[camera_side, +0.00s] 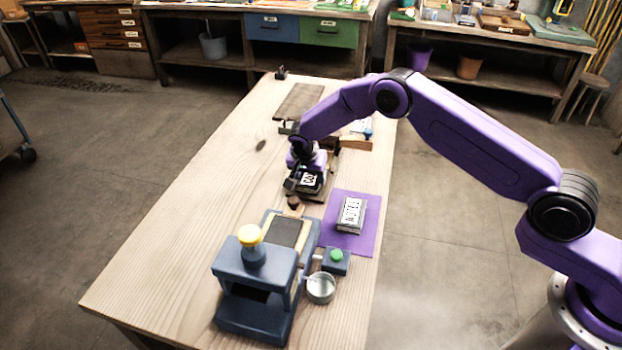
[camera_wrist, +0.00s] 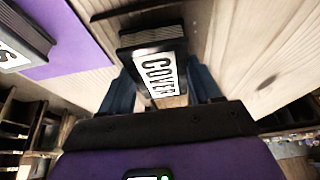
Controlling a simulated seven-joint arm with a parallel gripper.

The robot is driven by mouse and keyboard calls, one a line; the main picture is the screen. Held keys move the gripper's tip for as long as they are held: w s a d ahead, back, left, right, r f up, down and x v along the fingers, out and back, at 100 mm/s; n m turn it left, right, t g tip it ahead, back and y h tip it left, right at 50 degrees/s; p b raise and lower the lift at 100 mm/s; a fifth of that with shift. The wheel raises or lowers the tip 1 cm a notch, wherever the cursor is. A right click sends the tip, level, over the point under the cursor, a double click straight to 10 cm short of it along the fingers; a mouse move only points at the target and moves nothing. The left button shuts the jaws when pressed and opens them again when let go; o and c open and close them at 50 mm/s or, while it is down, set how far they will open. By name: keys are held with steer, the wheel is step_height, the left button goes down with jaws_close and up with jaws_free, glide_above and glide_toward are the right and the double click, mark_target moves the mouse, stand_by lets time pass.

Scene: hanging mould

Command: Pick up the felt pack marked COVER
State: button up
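The felt pack marked COVER (camera_wrist: 152,52) is a dark block with a white label, lying between my gripper's two blue-grey fingers in the wrist view. In the side view the pack (camera_side: 310,181) is at my gripper's tip, over a small board on the table. My gripper (camera_wrist: 162,88) has one finger on each side of the pack, close to it. I cannot tell whether the fingers press on it or whether the pack is clear of the board.
A second labelled pack (camera_side: 351,214) lies on a purple mat (camera_side: 364,240). A blue-grey press (camera_side: 254,270) with a yellow knob, a green-button box (camera_side: 336,260) and a metal cup (camera_side: 320,288) stand nearer. The table's left side (camera_side: 190,200) is clear.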

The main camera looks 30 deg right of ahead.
steer(key=shift+c, duration=0.6)
